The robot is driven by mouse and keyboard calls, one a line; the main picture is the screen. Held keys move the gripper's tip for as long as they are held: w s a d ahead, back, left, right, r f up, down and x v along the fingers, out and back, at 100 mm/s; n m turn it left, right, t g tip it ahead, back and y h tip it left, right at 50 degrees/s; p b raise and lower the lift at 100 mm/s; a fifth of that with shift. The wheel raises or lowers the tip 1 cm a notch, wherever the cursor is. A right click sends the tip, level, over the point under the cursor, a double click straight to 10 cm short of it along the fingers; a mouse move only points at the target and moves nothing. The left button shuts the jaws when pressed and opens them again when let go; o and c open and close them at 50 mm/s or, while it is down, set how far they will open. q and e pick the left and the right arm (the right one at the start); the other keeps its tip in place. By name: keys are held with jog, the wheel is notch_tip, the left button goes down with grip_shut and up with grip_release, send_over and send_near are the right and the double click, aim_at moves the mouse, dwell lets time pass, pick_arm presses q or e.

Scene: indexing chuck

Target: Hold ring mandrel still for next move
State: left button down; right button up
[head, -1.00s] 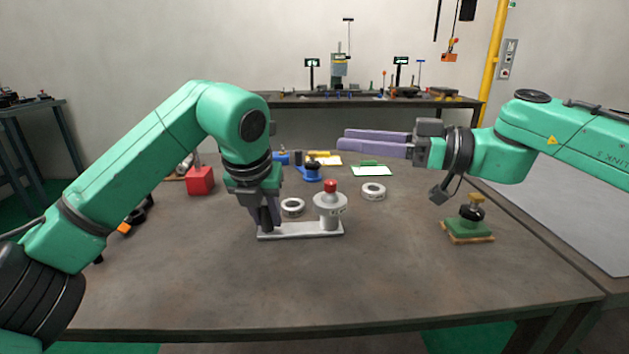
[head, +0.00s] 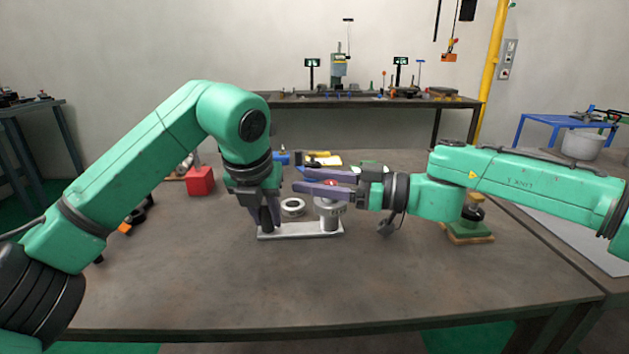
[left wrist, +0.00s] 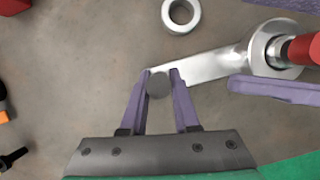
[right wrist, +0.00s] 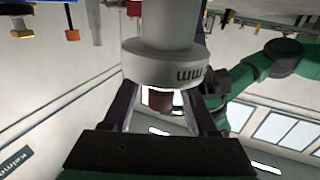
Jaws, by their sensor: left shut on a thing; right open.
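A pale metal bar (head: 290,232) lies on the table, with a round grey post (left wrist: 159,86) at its left end. A stepped grey drum (head: 330,217), apparently the ring mandrel, stands upright at its right end with a red knob (right wrist: 160,99) on top. My left gripper (head: 264,222) points down and is shut on the grey post, a finger on each side. My right gripper (right wrist: 160,88) is open and level, its fingers on either side of the red knob. The fingers hide part of the knob in the head view. Contact with it cannot be told.
A loose grey ring (head: 292,207) lies just behind the bar. A red block (head: 200,181) stands at the back left. A green base with a black and yellow knob (head: 470,230) sits at the right, beside my right arm. The front of the table is clear.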

pick_arm(q)
jog(key=shift+f, duration=0.1)
pick_arm(e)
grip_shut()
jog(key=shift+w+d+m+t+h, duration=0.15)
jog(key=shift+m+t+h, duration=0.35)
jog(key=shift+m+t, duration=0.35)
jog(key=shift+w+m+t+h, duration=0.1)
jog(key=shift+m+t+h, duration=0.45)
jog(key=shift+t, duration=0.5)
jog(key=shift+w+d+m+t+h, duration=0.15)
jog(key=shift+m+t+h, duration=0.45)
jog(key=shift+t, duration=0.15)
jog(key=shift+w+d+m+t+h, duration=0.1)
jog(key=shift+w+m+t+h, duration=0.05)
jog(key=shift+m+t+h, duration=0.55)
grip_release()
jog(key=shift+d, duration=0.1)
